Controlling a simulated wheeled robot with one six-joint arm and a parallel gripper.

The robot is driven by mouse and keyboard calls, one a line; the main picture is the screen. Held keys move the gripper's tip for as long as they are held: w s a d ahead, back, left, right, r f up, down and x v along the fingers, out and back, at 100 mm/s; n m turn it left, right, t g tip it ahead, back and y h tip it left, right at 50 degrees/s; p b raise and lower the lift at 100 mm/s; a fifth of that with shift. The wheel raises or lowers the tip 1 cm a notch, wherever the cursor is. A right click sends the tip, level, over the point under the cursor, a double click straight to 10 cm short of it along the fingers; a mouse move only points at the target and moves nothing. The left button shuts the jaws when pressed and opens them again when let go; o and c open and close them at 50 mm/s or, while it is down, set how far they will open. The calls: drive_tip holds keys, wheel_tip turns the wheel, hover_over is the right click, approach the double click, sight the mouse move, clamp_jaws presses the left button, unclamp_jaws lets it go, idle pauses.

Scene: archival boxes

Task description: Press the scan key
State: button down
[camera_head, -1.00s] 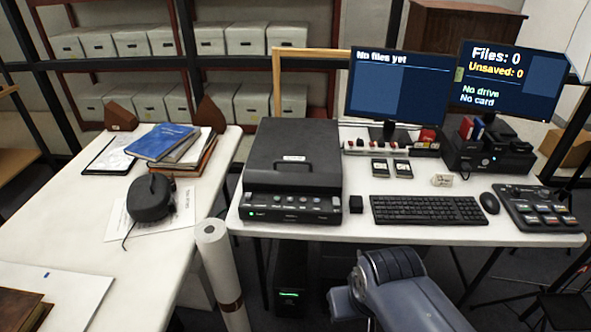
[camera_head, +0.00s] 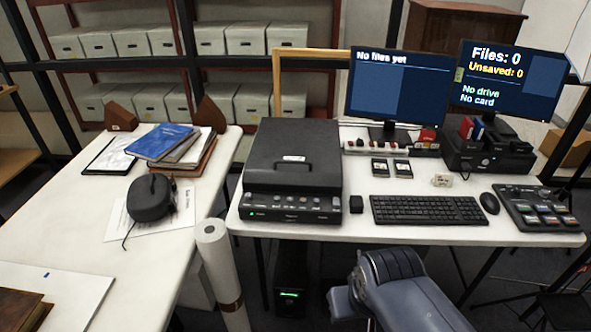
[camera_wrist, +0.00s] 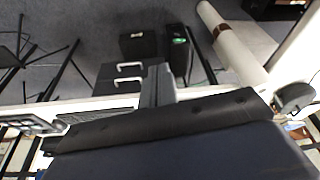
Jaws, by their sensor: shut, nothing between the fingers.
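The black flatbed scanner (camera_head: 293,158) sits on the right-hand white table in the head view, its lid down. A row of small keys (camera_head: 290,202) runs along its front panel, with a green light at the left end; the key labels are too small to read. My gripper (camera_wrist: 157,72) shows in the wrist view as narrow grey fingers, shut and empty, projecting from its dark body. It appears apart from any key. The head view shows only my arm at the bottom, not the gripper, and the scanner keys cannot be made out in the wrist view.
A keyboard (camera_head: 428,210), mouse (camera_head: 489,203) and black keypad (camera_head: 541,211) lie right of the scanner. Monitors (camera_head: 405,90) stand behind, reading "No files yet" and "Files: 0". A paper roll (camera_head: 219,270) leans between the tables.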

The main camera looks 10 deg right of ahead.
idle(0.3)
drive_tip(key=w+d+f+m+y, duration=0.25)
drive_tip(key=w+m+y, duration=0.25)
drive_tip(key=w+m, duration=0.75)
drive_tip(key=w+d+f+m+t+p, duration=0.1)
drive_tip(key=w+d+f+m+t, duration=0.2)
drive_tip(key=w+d+m, duration=0.5)
drive_tip(key=d+t, duration=0.1)
drive_tip(key=d, duration=0.2)
drive_tip(key=shift+w+d+t, duration=0.2)
drive_tip(key=shift+d+t, duration=0.05)
drive_tip(key=shift+t, duration=0.05)
